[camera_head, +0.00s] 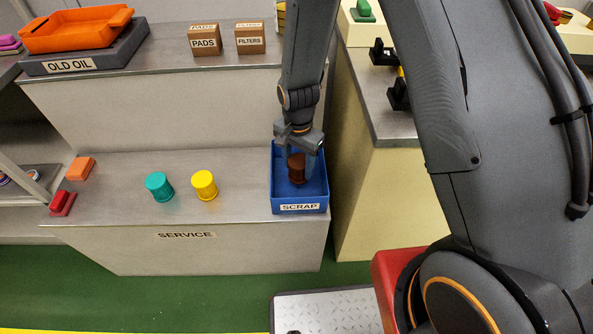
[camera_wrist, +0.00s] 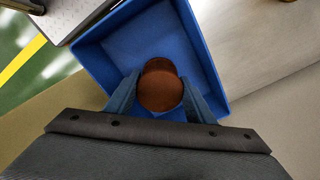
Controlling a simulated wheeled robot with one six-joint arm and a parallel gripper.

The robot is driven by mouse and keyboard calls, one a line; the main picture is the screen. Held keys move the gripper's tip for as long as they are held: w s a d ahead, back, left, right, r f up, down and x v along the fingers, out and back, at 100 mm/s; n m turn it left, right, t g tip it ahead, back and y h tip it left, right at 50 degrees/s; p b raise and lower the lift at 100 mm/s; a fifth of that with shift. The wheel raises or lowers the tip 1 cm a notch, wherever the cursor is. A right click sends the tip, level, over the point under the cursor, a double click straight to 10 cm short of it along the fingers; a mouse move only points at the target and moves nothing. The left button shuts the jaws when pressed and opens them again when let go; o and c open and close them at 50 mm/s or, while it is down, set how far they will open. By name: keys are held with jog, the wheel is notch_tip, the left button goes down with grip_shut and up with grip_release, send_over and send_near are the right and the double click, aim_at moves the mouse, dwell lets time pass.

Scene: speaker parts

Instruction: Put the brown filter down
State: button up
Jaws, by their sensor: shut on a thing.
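The brown filter (camera_head: 297,169) is a small dark brown cylinder. My gripper (camera_head: 301,160) is shut on it, with a finger on each side. The filter is inside the outline of the blue SCRAP bin (camera_head: 300,207), which stands at the right end of the service bench. In the wrist view, the filter (camera_wrist: 160,88) sits between the fingertips of my gripper (camera_wrist: 160,100), with the blue bin (camera_wrist: 92,68) around and below it. I cannot tell whether the filter touches the bin floor.
A teal filter (camera_head: 159,186) and a yellow filter (camera_head: 204,185) stand on the service bench (camera_head: 120,205), left of the bin. Red and orange blocks (camera_head: 80,168) lie at its left end. PADS (camera_head: 205,41) and FILTERS (camera_head: 250,40) boxes and an orange tray (camera_head: 77,29) are on the raised shelf.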

aim_at(298, 161)
jog(key=shift+f, duration=1.4)
jog(key=shift+f, duration=0.1)
jog(key=o, duration=1.5)
notch_tip(298, 161, up, 12)
jog(key=shift+r, duration=0.1)
